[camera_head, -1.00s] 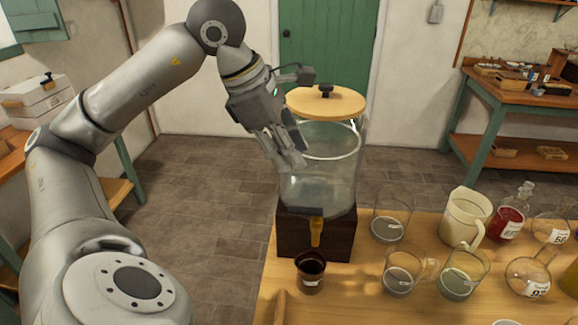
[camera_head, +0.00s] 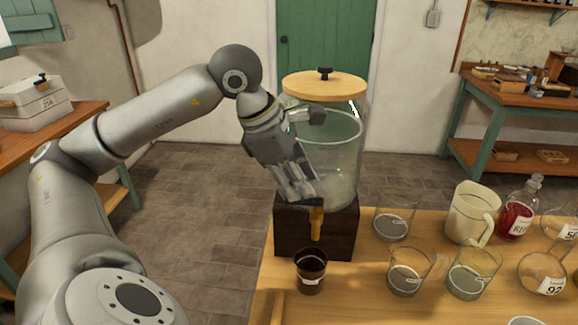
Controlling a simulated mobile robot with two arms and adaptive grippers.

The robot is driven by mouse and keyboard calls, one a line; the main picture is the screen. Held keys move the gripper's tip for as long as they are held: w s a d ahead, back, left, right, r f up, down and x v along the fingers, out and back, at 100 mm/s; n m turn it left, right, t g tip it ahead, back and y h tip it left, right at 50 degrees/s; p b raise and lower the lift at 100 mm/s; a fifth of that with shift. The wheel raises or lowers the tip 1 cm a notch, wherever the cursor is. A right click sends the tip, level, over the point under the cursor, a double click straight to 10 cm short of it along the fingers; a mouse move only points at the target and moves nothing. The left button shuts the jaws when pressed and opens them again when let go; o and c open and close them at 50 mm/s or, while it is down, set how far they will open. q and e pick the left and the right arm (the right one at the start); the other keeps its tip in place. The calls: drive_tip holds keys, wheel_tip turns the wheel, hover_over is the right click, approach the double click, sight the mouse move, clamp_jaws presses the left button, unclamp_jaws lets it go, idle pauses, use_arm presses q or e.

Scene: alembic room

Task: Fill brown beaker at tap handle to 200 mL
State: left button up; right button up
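The brown beaker (camera_head: 310,271) stands upright on the wooden table, below and in front of the tap handle (camera_head: 317,222). The yellow-brown tap handle is on the dark wooden base (camera_head: 340,237) of a large glass dispenser (camera_head: 343,160) with a light wooden lid. My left gripper (camera_head: 300,196) is in front of the dispenser's lower glass, just above the tap, and hides part of the tap's top. I cannot tell whether its fingers touch the tap, or how far they are apart. The beaker's fill level is not readable. My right gripper is not in view.
Right of the dispenser stand several glass beakers (camera_head: 406,279), a cream jug (camera_head: 472,214) and a red-filled bottle (camera_head: 517,220). A green door (camera_head: 325,45) and a workbench (camera_head: 520,110) are behind. The floor left of the table is clear.

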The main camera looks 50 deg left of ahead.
sight(310, 200)
use_arm(q)
drive_tip(key=shift+x, duration=2.65)
clamp_jaws()
drive_tip(key=shift+s+d+r+n+y+p, duration=0.1)
drive_tip(key=shift+n+y+p, duration=0.2)
drive_tip(key=shift+n, duration=0.3)
drive_tip(key=shift+s+n+y+p, duration=0.1)
drive_tip(key=shift+n+y+p, duration=0.2)
drive_tip(key=shift+n, duration=0.3)
drive_tip(key=shift+w+m+b, duration=0.1)
drive_tip(key=shift+m+b, duration=0.4)
drive_tip(key=shift+m+h, duration=0.6)
drive_tip(key=shift+m, duration=0.2)
